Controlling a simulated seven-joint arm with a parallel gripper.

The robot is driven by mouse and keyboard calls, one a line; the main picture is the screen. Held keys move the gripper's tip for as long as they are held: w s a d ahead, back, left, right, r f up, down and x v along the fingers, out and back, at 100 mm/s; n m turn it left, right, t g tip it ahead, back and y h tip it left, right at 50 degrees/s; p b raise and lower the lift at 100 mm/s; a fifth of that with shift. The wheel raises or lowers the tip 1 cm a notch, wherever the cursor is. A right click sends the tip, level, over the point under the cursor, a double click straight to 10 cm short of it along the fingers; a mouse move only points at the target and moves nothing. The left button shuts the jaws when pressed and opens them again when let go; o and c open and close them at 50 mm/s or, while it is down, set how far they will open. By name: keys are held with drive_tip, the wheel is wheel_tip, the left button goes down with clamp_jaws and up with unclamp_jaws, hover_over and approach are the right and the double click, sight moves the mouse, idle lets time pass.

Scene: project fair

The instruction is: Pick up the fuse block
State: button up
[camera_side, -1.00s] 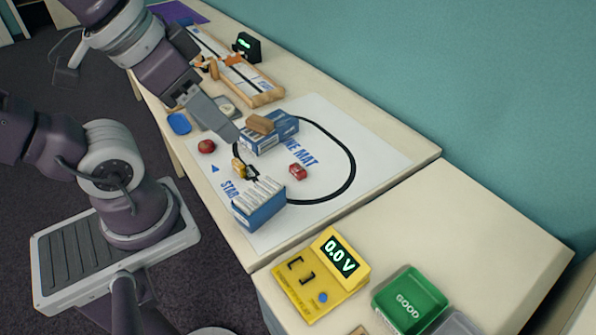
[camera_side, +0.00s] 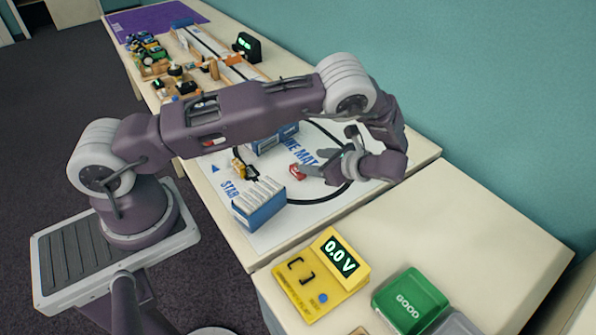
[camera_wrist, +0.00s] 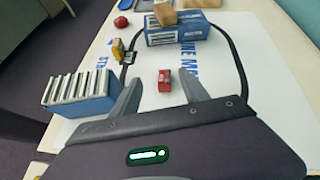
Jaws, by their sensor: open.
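A small red block (camera_side: 297,171), which I take for the fuse block, lies on the white line mat (camera_side: 222,185), inside the black line loop. It also shows in the wrist view (camera_wrist: 165,81). My gripper (camera_side: 318,167) is low over the mat beside the red block. In the wrist view my gripper (camera_wrist: 163,90) is open, with one finger on each side of the block's line and the block just beyond, between the tips. I cannot tell how high the fingers are above the mat. Nothing is held.
A blue box with white ribs (camera_wrist: 80,93) stands close left of the fingers. A small yellow item (camera_wrist: 118,50) and another blue box (camera_wrist: 177,29) lie beyond. A yellow meter (camera_side: 322,283) reading 0.0 V and a green GOOD tray (camera_side: 408,303) stand on the nearer table.

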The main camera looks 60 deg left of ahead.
sight(294, 165)
drive_tip(key=f, duration=0.1)
drive_tip(key=f+m+y, duration=0.1)
drive_tip(key=f, duration=0.1)
drive_tip(key=a+f+m, duration=0.1)
drive_tip(key=f, duration=0.1)
drive_tip(key=shift+f+t+y, duration=0.1)
drive_tip(key=shift+t+y, duration=0.2)
drive_tip(key=shift+s+a+f+m, duration=0.15)
drive_tip(key=shift+a+f, duration=0.1)
drive_tip(key=shift+a, duration=0.15)
drive_tip(key=shift+w+a+f+m, duration=0.15)
drive_tip(key=shift+a+f, duration=0.1)
drive_tip(key=shift+a, duration=0.15)
drive_tip(key=x, duration=0.5)
drive_tip(key=shift+a, duration=0.35)
clamp_jaws()
